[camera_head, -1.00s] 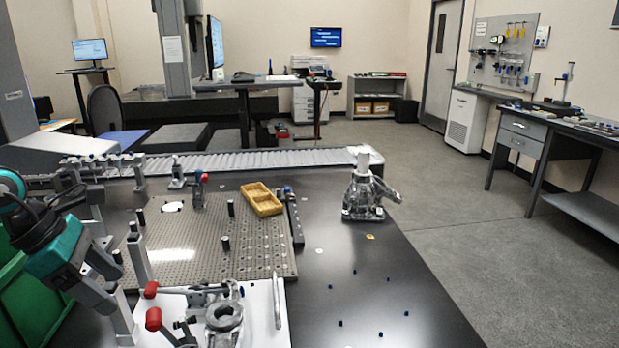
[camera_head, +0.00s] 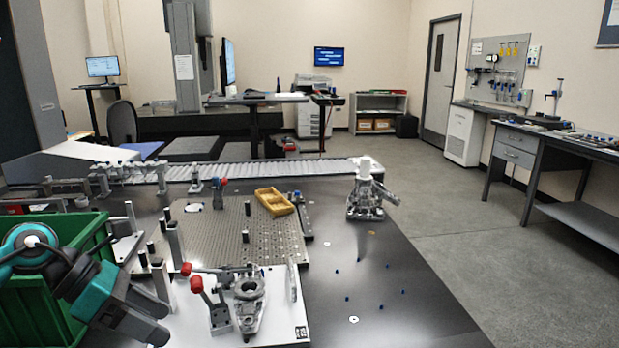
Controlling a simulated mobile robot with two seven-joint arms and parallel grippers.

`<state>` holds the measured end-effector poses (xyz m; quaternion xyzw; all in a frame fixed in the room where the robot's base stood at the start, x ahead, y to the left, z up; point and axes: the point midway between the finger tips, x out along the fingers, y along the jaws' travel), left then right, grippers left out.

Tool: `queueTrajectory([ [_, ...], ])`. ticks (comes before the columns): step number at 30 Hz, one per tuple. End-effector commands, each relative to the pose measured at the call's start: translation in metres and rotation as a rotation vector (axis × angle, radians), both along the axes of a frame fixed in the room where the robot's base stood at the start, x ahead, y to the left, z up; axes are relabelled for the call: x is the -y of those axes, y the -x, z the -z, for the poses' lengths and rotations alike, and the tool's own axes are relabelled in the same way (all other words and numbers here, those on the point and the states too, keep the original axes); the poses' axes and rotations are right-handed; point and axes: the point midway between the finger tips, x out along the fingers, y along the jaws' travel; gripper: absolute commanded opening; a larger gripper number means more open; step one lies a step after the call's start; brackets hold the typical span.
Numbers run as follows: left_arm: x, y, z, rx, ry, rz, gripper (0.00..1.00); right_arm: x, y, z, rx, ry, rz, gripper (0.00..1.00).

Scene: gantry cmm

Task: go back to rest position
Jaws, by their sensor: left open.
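My left gripper (camera_head: 160,308) is at the lower left of the head view, teal and grey. Its jaws are open, and I see nothing between them. It is in front of the green bin (camera_head: 28,312) and left of the white plate (camera_head: 272,330) that carries red-handled clamps and a metal part (camera_head: 249,289). The arm hides part of the bin. My right gripper is not in the view.
A perforated plate (camera_head: 265,238) with posts and a yellow tray (camera_head: 274,201) lies behind the white plate. A metal casting (camera_head: 366,196) stands at the black table's right side. Small blue pieces are scattered on the table. The floor to the right is clear.

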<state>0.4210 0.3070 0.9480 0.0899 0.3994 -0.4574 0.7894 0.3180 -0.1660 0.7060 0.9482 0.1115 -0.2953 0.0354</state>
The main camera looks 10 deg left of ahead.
Motion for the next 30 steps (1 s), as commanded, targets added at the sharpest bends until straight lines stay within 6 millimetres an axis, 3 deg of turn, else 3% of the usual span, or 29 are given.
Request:
queueTrajectory([
  [3,0.052,-0.002,0.006,-0.074,0.299,-0.103,0.7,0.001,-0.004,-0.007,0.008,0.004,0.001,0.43],
  [9,0.112,-0.01,0.009,-0.328,0.894,-0.442,0.7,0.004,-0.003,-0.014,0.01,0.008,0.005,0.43],
  [14,0.119,-0.015,0.034,-0.648,1.365,-0.861,0.7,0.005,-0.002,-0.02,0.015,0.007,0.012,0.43],
  [17,0.112,-0.007,0.07,-0.878,1.615,-1.169,0.7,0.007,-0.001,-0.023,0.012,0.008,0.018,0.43],
  [20,0.109,0.016,0.117,-1.117,1.814,-1.494,0.7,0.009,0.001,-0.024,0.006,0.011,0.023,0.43],
  [24,0.114,0.061,0.175,-1.402,1.981,-1.897,0.7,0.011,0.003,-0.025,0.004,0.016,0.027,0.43],
  [25,0.117,0.07,0.184,1.436,-1.981,1.943,0.7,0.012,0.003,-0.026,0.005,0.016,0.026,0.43],
  [30,0.128,0.103,0.212,1.358,-1.728,1.849,0.7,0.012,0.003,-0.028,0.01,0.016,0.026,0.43],
])
